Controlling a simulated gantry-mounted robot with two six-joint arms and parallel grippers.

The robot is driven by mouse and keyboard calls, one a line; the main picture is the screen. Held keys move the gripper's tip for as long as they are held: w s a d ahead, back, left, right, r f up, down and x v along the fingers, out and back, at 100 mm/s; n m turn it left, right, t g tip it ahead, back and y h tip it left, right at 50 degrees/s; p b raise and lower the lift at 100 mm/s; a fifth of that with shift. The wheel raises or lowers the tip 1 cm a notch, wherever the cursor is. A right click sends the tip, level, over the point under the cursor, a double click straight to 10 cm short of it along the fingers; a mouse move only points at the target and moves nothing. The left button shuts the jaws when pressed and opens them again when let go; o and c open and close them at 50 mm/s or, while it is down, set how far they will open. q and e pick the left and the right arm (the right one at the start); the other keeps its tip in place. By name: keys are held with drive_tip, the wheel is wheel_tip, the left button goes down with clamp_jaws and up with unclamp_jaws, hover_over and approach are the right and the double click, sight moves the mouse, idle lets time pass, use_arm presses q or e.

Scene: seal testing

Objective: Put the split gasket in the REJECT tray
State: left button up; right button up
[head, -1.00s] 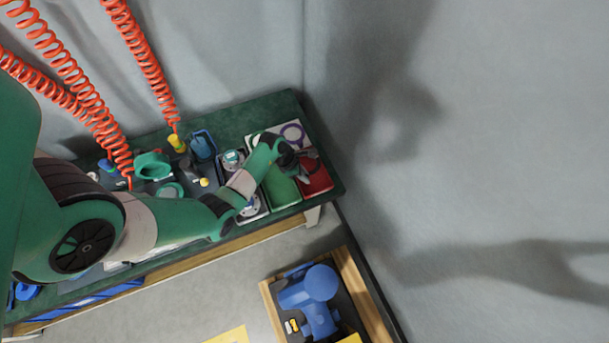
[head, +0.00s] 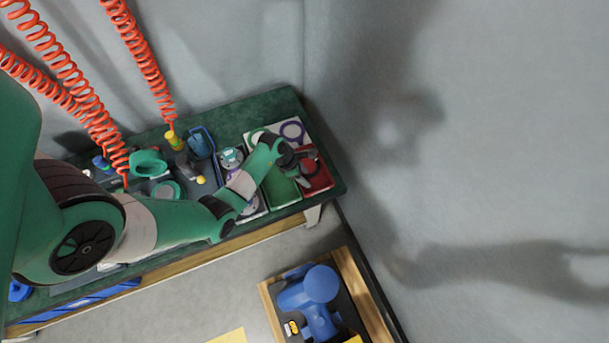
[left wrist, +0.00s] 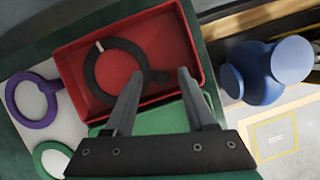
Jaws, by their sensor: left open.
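The red tray (head: 319,180) lies at the right end of the bench; it also fills the upper middle of the left wrist view (left wrist: 70,55). A black ring gasket (left wrist: 91,78) lies inside it, with a pale mark across its rim at the upper left and a small tab at its right. My left gripper (left wrist: 159,82) is open, its fingertips over the tray on either side of the tab, with nothing held between them. In the head view my left gripper (head: 307,158) is over the trays and hides part of them. My right gripper is not in view.
A green tray (head: 281,187) adjoins the red one. A pale board with a purple ring (left wrist: 36,122) and a green ring (left wrist: 42,152) lies beside the trays. A blue object (head: 308,300) stands below the bench. The wall rises beyond the bench's right end.

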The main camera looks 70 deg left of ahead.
use_arm(q)
drive_tip(key=p+v, duration=0.6)
drive_tip(key=v, duration=0.5)
drive_tip(key=shift+r+p, duration=0.35)
